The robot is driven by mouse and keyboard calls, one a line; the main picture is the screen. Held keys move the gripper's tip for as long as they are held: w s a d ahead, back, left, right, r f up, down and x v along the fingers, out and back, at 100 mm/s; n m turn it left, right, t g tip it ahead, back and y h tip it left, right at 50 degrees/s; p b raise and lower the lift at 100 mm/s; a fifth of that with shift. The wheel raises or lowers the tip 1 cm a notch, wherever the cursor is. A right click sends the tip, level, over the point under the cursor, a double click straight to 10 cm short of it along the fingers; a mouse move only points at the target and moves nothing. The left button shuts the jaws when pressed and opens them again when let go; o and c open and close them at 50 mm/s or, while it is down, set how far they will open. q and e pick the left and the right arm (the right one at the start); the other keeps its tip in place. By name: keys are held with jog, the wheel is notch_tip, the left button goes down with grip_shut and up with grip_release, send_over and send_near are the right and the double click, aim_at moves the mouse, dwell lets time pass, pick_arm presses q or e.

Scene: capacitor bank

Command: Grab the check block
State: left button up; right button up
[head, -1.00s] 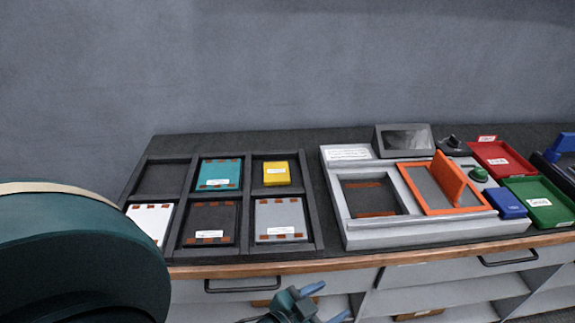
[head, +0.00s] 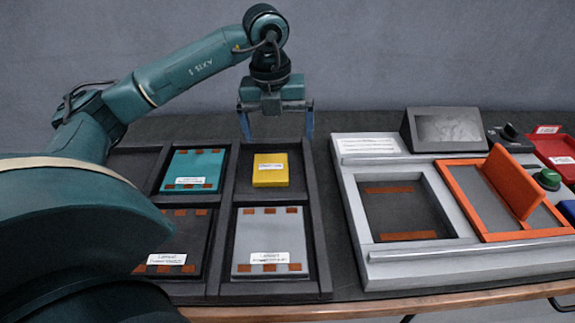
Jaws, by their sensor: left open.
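A small yellow block (head: 270,169) with a white label lies in the back right compartment of the dark tray (head: 318,235). The label is too small to read, so I cannot confirm that it is the check block. My left gripper (head: 277,135) points down with its two blue fingers apart and nothing between them. In the picture it is just above the yellow block; the block is not between the fingers. My right gripper is not in view.
The tray also holds a teal plate (head: 193,170), a dark plate (head: 177,240) and a light grey plate (head: 269,240). To the right stands a grey fixture (head: 355,205) with an orange frame (head: 470,190), a screen (head: 445,130) and a green button (head: 547,178). A blue block (head: 569,210) is cut off at the right edge.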

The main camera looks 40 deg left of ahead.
pick_arm(q)
jog(key=a+n+y, duration=0.1)
jog(key=a, duration=0.2)
send_over(271, 167)
jog(key=f, duration=0.5)
jog(key=shift+s+b, duration=0.4)
jog(key=f, duration=0.6)
jog(key=shift+w+d+f, duration=0.1)
jog(key=shift+w+f, duration=0.15)
jog(key=shift+f, duration=0.05)
jog(key=shift+c, duration=0.6)
jog(key=shift+r, duration=0.1)
jog(key=c, duration=1.2)
